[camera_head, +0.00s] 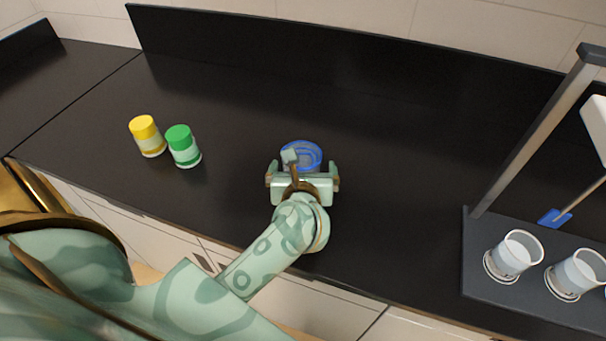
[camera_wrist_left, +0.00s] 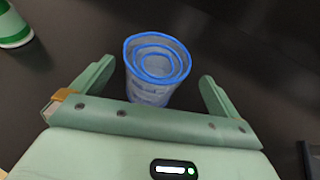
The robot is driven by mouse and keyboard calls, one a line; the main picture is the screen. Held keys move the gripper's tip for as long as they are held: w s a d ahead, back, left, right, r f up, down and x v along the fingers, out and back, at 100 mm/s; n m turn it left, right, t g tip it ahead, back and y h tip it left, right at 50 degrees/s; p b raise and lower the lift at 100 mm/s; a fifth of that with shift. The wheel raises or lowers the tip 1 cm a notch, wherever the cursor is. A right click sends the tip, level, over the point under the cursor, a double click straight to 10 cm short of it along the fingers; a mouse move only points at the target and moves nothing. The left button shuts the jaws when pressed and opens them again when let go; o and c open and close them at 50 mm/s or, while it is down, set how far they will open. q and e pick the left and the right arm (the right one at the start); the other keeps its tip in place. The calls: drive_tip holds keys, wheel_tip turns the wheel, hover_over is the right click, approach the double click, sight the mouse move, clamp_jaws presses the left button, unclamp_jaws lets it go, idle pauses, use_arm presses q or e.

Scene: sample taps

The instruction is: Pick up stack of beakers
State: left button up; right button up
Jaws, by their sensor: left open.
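The stack of beakers (camera_head: 309,153) stands upright on the black counter, clear with blue rims nested in one another. In the head view my left gripper (camera_head: 302,171) is right at it and hides its lower part. In the left wrist view the stack (camera_wrist_left: 152,88) sits just beyond and between the two spread fingers of my left gripper (camera_wrist_left: 152,88). The gripper is open and holds nothing. A gap shows between the stack and the right finger; the stack is closer to the left finger. Whether the left finger touches it I cannot tell. My right gripper is not in view.
A yellow-capped jar (camera_head: 148,136) and a green-capped jar (camera_head: 183,146) stand to the left. At the right is a dark stand (camera_head: 520,300) with clear cups (camera_head: 513,256) and a grey post (camera_head: 540,130). The counter (camera_head: 400,170) between is clear.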

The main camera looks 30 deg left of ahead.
sight(302, 155)
use_arm(q)
drive_tip(key=b+x, duration=0.2)
drive_tip(key=x, duration=0.3)
drive_tip(key=shift+a+f+b, duration=0.2)
drive_tip(key=shift+f+b, duration=0.05)
drive_tip(key=shift+b, duration=0.15)
drive_tip(key=shift+w, duration=0.1)
drive_tip(key=shift+r, duration=0.2)
drive_tip(key=c, duration=1)
drive_tip(key=shift+c, duration=0.2)
